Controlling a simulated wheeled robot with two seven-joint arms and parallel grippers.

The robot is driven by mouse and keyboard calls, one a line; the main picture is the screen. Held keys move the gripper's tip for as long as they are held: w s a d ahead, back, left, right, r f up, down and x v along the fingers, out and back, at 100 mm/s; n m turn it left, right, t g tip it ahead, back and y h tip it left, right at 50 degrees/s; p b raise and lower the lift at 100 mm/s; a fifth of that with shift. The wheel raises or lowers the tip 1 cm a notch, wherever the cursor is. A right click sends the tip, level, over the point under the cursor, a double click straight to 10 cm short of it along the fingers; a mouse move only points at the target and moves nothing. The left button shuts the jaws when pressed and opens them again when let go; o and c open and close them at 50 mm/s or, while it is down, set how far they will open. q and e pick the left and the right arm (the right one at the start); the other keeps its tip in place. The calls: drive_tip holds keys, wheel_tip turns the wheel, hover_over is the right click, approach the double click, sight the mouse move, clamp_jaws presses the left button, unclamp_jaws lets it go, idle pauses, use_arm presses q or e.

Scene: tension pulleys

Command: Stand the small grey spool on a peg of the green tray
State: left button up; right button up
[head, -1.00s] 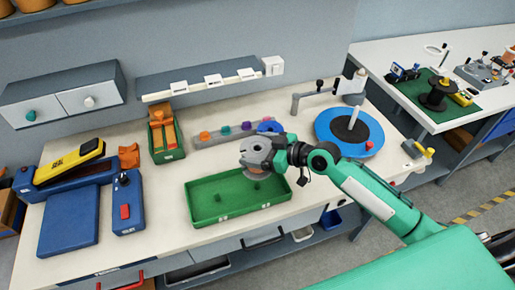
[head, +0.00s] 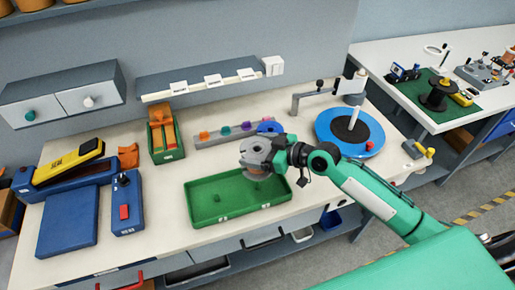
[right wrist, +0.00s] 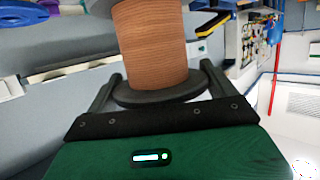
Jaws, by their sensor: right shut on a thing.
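The small grey spool (head: 257,152) has grey flanges and a copper-brown winding, which fills the upper middle of the right wrist view (right wrist: 150,45). My right gripper (head: 277,154) is shut on it, with its fingers on either side of the flange. The spool is upright over the right part of the green tray (head: 210,217). A short peg (head: 217,197) stands free in the tray's left part. Whether a peg is under the spool is hidden, as is any contact.
Behind the tray is a grey rail (head: 225,134) with coloured knobs. A blue turntable (head: 342,130) stands to the right. A blue box (head: 127,205) and a green bin (head: 165,140) are to the left. Bare tabletop surrounds the tray.

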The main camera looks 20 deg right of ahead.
drive_tip(key=shift+f+b, duration=1.25)
drive_tip(key=shift+f, duration=0.05)
drive_tip(key=shift+f, duration=0.15)
idle(0.5)
drive_tip(key=shift+f+b, duration=1.35)
drive_tip(key=shift+b, duration=0.15)
drive_tip(key=shift+f+b, duration=0.2)
drive_tip(key=shift+b, duration=0.1)
drive_tip(key=shift+f+b, duration=1.15)
drive_tip(key=shift+f, duration=0.15)
drive_tip(key=shift+f, duration=0.15)
idle(0.5)
drive_tip(key=shift+f+b, duration=1.2)
